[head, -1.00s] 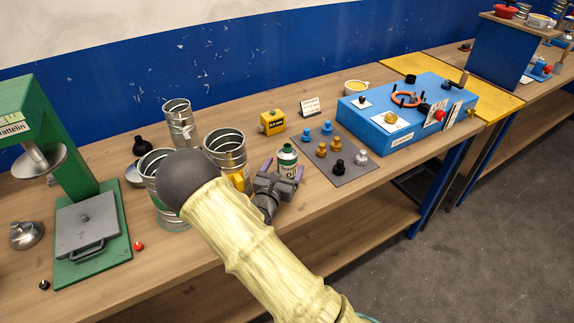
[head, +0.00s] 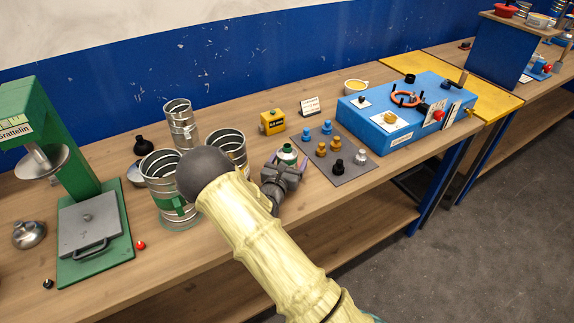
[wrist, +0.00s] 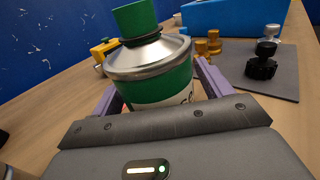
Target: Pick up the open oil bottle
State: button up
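The oil bottle (head: 287,154) stands upright on the wooden bench, green and white with a silver shoulder and a green top. In the wrist view the bottle (wrist: 150,75) is close in front of the palm, its lower part hidden by my gripper. My gripper (head: 287,164) is low over the bench, on the near side of the bottle. Its two purple fingers (wrist: 160,92) reach along the left and right sides of the bottle and look open, with a small gap at the right. Contact on the left is unclear.
A grey mat (head: 352,172) with blue, brass, black and silver knobs lies right of the bottle. Metal duct pieces (head: 163,174) stand to the left. A yellow box (head: 272,122) and a small sign (head: 311,106) are behind. A blue unit (head: 410,118) is farther right.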

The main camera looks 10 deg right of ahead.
jog(key=c, duration=1)
jog(key=shift+r, duration=0.1)
notch_tip(320, 180, up, 10)
jog(key=shift+f+b, duration=0.1)
jog(key=shift+b, duration=0.4)
